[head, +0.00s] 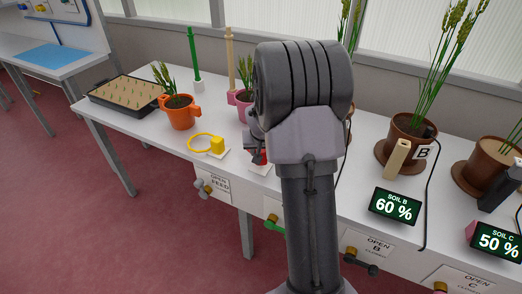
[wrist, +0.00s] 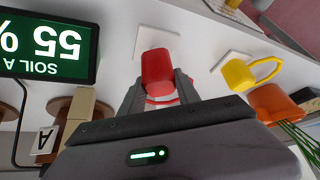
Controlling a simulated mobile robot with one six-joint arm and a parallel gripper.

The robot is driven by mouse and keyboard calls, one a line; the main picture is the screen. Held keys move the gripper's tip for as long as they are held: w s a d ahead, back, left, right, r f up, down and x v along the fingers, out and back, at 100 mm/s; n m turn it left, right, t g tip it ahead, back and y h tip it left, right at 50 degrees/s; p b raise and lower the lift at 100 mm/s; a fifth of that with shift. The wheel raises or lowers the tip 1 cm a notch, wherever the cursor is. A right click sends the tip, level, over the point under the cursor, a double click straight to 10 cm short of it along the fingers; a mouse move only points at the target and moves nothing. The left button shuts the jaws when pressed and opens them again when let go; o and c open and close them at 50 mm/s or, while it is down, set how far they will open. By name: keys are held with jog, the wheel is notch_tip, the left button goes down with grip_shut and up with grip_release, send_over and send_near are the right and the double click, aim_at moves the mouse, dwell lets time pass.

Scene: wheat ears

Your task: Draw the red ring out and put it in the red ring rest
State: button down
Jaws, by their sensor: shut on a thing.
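The red ring shows in the wrist view as a red block (wrist: 158,70) with a thin red arc below it, between the two fingers of my gripper (wrist: 157,89). My gripper is shut on it. A white square rest (wrist: 150,39) lies just beyond the red block; whether the block touches it I cannot tell. In the head view a bit of the red ring (head: 260,157) shows at the left of my arm, close to a white plate (head: 262,169) near the table's front edge. My arm hides most of the gripper and ring there.
A yellow ring with a yellow block (head: 217,145) lies on a white plate to the left. An orange pot (head: 180,112) and a pink pot (head: 241,103) stand behind. Brown pots and a soil B display (head: 395,206) are at the right. A seedling tray (head: 125,95) is at far left.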

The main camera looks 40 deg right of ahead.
jog(key=shift+f, duration=0.7)
jog(key=shift+f+b, duration=0.3)
jog(key=shift+f, duration=0.3)
jog(key=c, duration=0.8)
grip_release()
jog(key=p+v, duration=0.7)
jog(key=v, duration=1.1)
jog(key=s+a+r+n+y, duration=0.1)
jog(key=s+a+r, duration=0.1)
jog(key=a+r, duration=0.3)
jog(key=s+a+r+y, duration=0.1)
jog(key=a+r, duration=0.1)
jog(key=a, duration=0.5)
jog(key=s+a+r+n+y, duration=0.1)
jog(key=s+a, duration=0.6)
jog(key=a, duration=0.1)
jog(key=s+a+r+n+t+y, duration=0.1)
jog(key=s+a+r+y, duration=0.1)
jog(key=s+a, duration=0.6)
jog(key=shift+a+r+y, duration=0.3)
jog(key=shift+a+r, duration=0.05)
jog(key=shift+a, duration=0.4)
